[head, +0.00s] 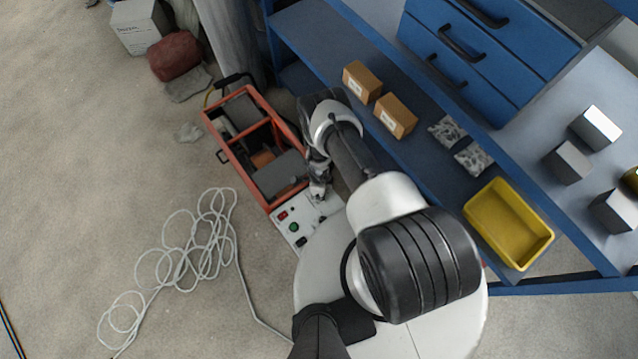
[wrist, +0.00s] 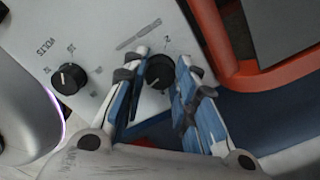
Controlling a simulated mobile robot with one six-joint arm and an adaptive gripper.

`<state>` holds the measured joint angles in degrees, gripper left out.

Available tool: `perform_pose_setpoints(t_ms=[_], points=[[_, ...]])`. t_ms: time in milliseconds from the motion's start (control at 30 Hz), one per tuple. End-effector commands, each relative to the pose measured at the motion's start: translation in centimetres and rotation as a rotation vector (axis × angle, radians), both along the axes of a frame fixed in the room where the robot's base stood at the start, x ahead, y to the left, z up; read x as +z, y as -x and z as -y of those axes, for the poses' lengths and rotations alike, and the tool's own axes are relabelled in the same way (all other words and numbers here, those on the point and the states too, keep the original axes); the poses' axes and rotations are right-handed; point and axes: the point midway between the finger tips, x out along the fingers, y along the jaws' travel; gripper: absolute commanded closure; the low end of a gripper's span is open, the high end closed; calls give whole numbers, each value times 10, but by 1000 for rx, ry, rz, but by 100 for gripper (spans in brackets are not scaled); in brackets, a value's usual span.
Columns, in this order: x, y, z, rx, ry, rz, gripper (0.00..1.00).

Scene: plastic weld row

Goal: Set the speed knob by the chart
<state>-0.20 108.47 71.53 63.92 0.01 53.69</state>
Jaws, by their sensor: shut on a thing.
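My gripper (head: 318,192) reaches down to a pale control panel (head: 309,219) at the near end of an orange-red frame. In the wrist view my gripper (wrist: 163,58) is shut on a black round knob (wrist: 159,72), one finger on each side. The knob's pointer mark and most of its scale are hidden or too small to read. A second black knob (wrist: 69,78) with a white pointer line sits to the left on the same panel, by lettering that looks like VOLTS. I cannot make out a chart in either view.
The orange-red frame (head: 236,155) holds grey boxes and borders the panel; its bar (wrist: 222,45) stands close to my right finger. A loose white cable (head: 205,235) lies on the floor. A blue bench (head: 330,45) with a yellow bin (head: 508,225) stands at right.

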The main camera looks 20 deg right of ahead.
Motion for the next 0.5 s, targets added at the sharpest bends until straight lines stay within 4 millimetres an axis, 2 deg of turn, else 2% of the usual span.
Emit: perform_pose_setpoints(t_ms=[500], points=[[0, 0, 0, -33, 1, 0, 98]])
